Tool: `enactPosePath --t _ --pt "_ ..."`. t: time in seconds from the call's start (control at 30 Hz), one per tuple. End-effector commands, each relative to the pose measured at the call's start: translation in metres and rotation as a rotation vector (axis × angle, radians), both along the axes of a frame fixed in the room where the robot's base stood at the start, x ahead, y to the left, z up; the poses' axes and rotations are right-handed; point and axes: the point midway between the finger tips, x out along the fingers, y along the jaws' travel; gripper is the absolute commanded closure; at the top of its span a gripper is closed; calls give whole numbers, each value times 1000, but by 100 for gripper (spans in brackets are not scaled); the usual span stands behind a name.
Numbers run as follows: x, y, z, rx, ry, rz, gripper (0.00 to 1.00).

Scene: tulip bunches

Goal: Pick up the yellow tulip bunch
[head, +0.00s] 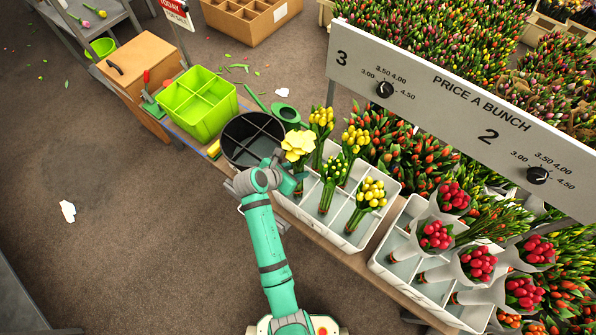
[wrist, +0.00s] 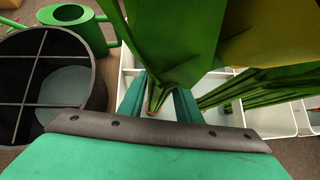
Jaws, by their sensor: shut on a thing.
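The yellow tulip bunch (head: 298,142) with large pale-yellow open blooms stands upright at the left end of a white divided crate (head: 338,237). My gripper (head: 293,183) is shut on its stems, low down, below the blooms. In the wrist view, my gripper's fingers (wrist: 158,103) close around the green stems, and broad leaves (wrist: 170,40) rise above them. A yellow petal area (wrist: 265,35) shows at the top right. Whether the stems' lower ends touch the crate floor is hidden. Other bunches with small yellow buds (head: 370,191) stand in the same crate.
A black divided bucket (head: 230,145) stands close on the left, also in the wrist view (wrist: 95,75). Beyond it are a lime-green divided bin (head: 197,115) and a green watering can (head: 286,113). Red wrapped bunches (head: 436,236) and a price board (head: 450,105) are at the right.

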Motion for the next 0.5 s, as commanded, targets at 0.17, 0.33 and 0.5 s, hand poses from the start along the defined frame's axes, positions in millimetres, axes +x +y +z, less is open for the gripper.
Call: enactPosePath --t 0.17,0.33,0.5 --pt "0 0 1 0 -2 0 100" --pt "1 0 10 1 -3 0 100" --pt "1 0 32 2 -6 -2 100"
